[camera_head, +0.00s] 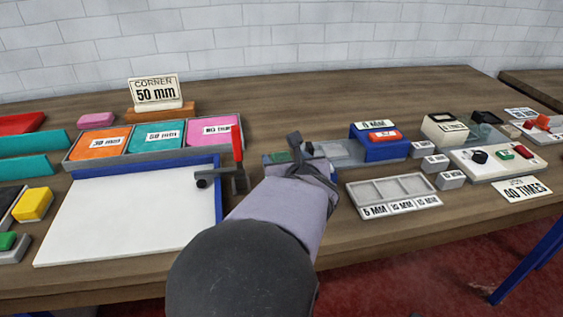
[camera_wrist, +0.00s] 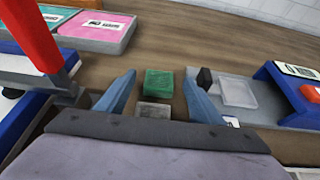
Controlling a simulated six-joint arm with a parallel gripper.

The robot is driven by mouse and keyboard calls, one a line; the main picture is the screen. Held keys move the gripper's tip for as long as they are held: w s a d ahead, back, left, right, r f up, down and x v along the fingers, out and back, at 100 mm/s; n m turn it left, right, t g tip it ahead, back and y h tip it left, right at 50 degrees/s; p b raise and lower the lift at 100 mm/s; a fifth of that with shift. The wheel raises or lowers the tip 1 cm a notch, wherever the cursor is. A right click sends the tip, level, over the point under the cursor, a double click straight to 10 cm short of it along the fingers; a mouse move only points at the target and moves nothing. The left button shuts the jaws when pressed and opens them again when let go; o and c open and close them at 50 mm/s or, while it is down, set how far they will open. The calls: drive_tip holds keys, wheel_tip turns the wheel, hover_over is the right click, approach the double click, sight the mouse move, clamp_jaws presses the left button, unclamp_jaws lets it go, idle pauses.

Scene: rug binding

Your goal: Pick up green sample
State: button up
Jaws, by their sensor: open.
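The green sample (camera_wrist: 158,83) is a small green block that lies on the table between my open fingers in the wrist view. A grey block (camera_wrist: 153,111) lies just in front of it, nearer my gripper. My gripper (camera_wrist: 160,95) is open, with one blue finger on each side of the green sample and a gap to each.
On the right are a clear block (camera_wrist: 236,92) and a blue stand (camera_head: 378,146) with a red piece.

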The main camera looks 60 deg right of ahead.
sight(281, 156)
drive_tip(key=shift+x, duration=1.5)
drive_tip(key=c, duration=1.1)
wheel_tip(281, 156, up, 10)
drive_tip(key=p, duration=0.5)
drive_tip(key=shift+r, duration=0.2)
